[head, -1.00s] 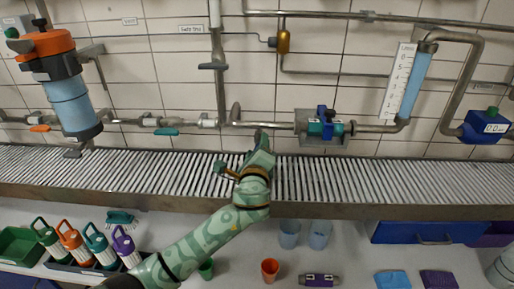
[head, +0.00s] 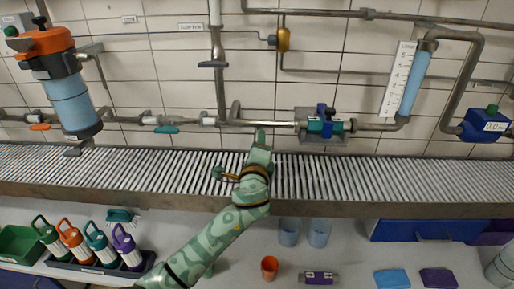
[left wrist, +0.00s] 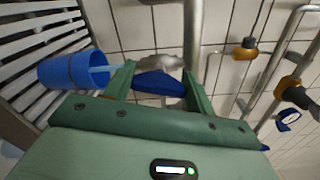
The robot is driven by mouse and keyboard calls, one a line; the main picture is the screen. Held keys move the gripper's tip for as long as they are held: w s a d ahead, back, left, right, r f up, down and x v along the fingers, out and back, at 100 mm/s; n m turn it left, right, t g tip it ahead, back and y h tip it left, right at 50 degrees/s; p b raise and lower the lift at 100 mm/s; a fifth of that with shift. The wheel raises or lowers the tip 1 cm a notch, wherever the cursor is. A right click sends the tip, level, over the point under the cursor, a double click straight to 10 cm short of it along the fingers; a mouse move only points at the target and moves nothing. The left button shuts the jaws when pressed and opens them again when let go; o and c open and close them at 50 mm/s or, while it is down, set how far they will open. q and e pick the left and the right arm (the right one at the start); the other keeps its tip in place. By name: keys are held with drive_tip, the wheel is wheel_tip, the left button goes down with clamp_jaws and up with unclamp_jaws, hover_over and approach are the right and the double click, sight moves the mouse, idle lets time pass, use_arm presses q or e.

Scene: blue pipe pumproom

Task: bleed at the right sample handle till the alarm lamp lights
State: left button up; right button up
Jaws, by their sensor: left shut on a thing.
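My left gripper (left wrist: 160,88) is shut on a blue handle (left wrist: 160,84) in the left wrist view. In the head view my left gripper (head: 260,138) is at the wall pipe just above the roller rack and hides that handle. A blue cup (left wrist: 68,71) stands on the rack beside the gripper, with a pale blue stream reaching into its mouth. An amber fitting (head: 283,40) on the upper pipe also shows in the left wrist view (left wrist: 245,48); I cannot tell whether it is a lamp or lit. My right gripper is not in view.
An orange handle (head: 40,127) and a teal handle (head: 166,130) sit on the pipe to the left. A gauge tube (head: 417,72) and a blue meter (head: 482,125) are at right.

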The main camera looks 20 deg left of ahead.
use_arm(q)
drive_tip(key=o, duration=1)
drive_tip(key=shift+s, duration=0.1)
drive_tip(key=shift+s, duration=0.25)
drive_tip(key=shift+p+v, duration=2.35)
drive_tip(key=shift+v, duration=5.5)
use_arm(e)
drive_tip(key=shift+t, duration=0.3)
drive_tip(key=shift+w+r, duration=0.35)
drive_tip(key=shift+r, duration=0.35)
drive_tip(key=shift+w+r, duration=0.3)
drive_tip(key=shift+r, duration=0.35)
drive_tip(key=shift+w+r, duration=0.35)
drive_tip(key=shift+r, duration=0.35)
